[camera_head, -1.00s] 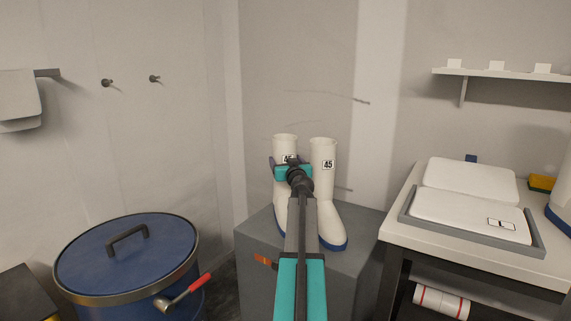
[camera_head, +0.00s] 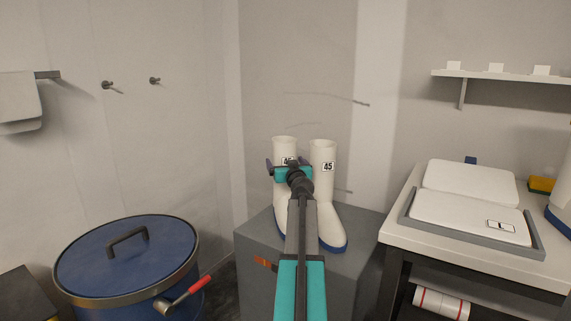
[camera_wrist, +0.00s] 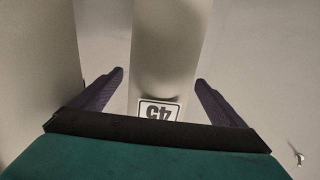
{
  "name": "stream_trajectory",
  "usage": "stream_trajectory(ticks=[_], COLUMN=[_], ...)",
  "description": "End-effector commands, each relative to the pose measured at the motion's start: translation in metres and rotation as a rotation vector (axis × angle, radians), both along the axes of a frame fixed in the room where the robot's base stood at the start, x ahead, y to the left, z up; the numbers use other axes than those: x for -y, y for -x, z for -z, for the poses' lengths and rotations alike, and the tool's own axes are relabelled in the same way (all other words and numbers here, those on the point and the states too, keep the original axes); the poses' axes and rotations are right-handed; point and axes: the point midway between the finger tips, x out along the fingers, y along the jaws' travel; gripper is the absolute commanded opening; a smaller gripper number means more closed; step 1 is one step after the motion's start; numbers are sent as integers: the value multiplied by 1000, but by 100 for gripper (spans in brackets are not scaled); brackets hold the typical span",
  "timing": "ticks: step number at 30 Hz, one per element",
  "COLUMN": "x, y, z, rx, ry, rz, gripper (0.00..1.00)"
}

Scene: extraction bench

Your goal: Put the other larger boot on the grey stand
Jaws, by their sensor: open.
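Two tall white boots with blue soles stand upright side by side on the grey stand (camera_head: 345,280). The right boot (camera_head: 323,160) shows a "45" label. The left boot (camera_head: 284,145) has a similar label, partly hidden by my gripper. My gripper (camera_head: 281,165) is at the upper shaft of the left boot, its fingers apart. In the wrist view my gripper (camera_wrist: 160,90) is open, with one dark finger on each side of the left boot's white shaft (camera_wrist: 168,50) and its "45" label. The other boot's shaft (camera_wrist: 38,60) fills the left of that view.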

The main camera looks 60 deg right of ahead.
Motion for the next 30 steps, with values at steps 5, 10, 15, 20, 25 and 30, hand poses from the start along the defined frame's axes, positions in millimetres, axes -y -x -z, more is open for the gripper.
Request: stream_trajectory(ticks=[5, 10, 15, 20, 25, 30], x=[-9, -21, -32, -43, -54, -66], y=[9, 20, 31, 42, 53, 64], z=[0, 0, 0, 0, 0, 0], rx=[0, 0, -1, -1, 0, 0], ry=[0, 0, 1, 1, 0, 0], rz=[0, 0, 0, 1, 1, 0], gripper=[94, 94, 94, 94, 94, 94])
